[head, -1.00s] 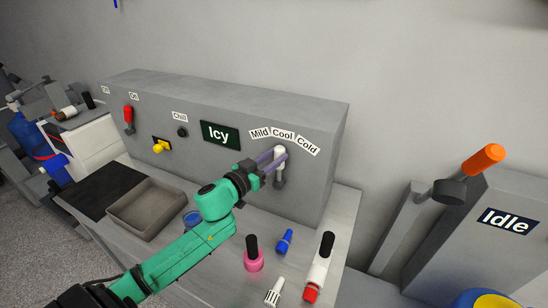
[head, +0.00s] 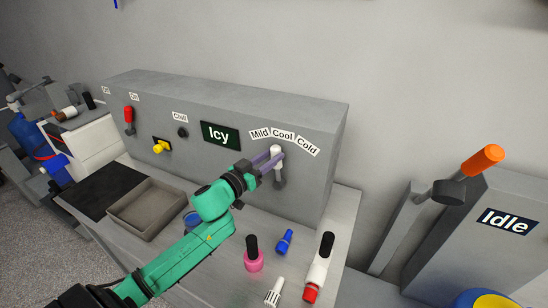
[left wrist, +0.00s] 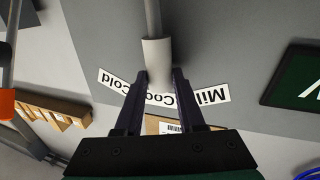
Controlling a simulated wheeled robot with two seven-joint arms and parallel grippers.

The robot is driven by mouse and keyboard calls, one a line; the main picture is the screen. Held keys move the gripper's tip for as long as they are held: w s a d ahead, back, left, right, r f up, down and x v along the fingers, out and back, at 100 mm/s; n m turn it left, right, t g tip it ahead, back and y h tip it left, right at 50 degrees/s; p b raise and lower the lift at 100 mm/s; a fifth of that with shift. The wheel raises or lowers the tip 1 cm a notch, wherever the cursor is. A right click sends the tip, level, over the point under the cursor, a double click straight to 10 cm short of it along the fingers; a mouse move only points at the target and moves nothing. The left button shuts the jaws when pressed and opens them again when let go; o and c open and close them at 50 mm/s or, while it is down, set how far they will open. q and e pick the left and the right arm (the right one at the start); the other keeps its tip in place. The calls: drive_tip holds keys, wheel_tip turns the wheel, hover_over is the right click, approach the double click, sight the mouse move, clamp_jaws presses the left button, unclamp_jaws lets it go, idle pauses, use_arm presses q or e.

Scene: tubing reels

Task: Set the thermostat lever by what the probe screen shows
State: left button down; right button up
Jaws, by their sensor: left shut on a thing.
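The dark probe screen (head: 220,135) on the grey panel reads "Icy". To its right, the thermostat lever (head: 276,151) has a white grip and a grey shaft. Labels reading Mild (head: 260,133), Cool (head: 283,135) and Cold (head: 307,146) fan out above it. The lever leans slightly left of upright, with its top just below the Cool label. My left gripper (head: 269,161) is shut on the white grip. In the left wrist view the lever's white grip (left wrist: 156,54) runs between the two fingers (left wrist: 157,85). My right gripper is out of view.
A red lever (head: 128,115), a yellow knob (head: 160,147) and a dark knob (head: 182,132) are on the panel's left. An "Idle" machine (head: 507,221) stands at right.

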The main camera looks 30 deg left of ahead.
use_arm(q)
drive_tip(key=a+n, duration=0.2)
drive_tip(key=a+f+n+t+p, duration=0.1)
drive_tip(key=a+n, duration=0.1)
drive_tip(key=shift+s+f, duration=0.1)
drive_tip(key=shift+f, duration=0.05)
drive_tip(key=c, duration=0.9)
unclamp_jaws()
drive_tip(key=o, duration=0.4)
drive_tip(key=shift+s, duration=0.1)
drive_tip(key=b+v, duration=0.3)
drive_tip(key=v, duration=1.1)
drive_tip(key=shift+s, duration=0.25)
drive_tip(key=shift+f, duration=0.15)
